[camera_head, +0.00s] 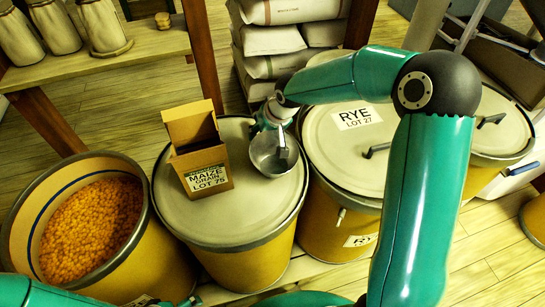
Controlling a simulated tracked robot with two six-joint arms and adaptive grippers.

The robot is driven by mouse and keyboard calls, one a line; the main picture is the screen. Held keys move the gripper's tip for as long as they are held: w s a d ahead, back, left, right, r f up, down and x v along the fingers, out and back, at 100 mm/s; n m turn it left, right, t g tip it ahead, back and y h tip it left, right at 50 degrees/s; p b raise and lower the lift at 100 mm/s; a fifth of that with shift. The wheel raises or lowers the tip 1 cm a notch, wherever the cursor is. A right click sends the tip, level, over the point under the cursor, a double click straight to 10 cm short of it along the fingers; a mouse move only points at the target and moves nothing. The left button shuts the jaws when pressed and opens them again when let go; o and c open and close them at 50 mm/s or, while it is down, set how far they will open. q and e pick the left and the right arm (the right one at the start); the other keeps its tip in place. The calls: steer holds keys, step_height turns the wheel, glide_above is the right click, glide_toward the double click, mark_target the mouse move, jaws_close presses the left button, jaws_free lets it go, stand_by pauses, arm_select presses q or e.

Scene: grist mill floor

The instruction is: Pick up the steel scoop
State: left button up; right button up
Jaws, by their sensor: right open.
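The steel scoop (265,158) lies on the pale lid of the middle drum (222,213), near the lid's right side. Its round bowl shows, and its far end is partly hidden by my right gripper. My right gripper (270,118) is open at the lid's back right edge, just behind the scoop bowl. It is small and partly covered by my own wrist, so I cannot tell whether it touches the scoop. Part of my left arm shows at the bottom left, but its gripper does not show.
An open maize grain box (207,160) stands left of the scoop on the same lid. An open drum of orange grain (92,228) is at the left, and a lidded rye drum (345,150) at the right.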

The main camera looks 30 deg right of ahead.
jaws_close()
stand_by(0.5)
step_height(320, 180, up, 20)
steer(key=p, duration=0.2)
steer(key=shift+p, duration=0.4)
stand_by(0.3)
steer(key=c, duration=0.8)
jaws_free()
jaws_close()
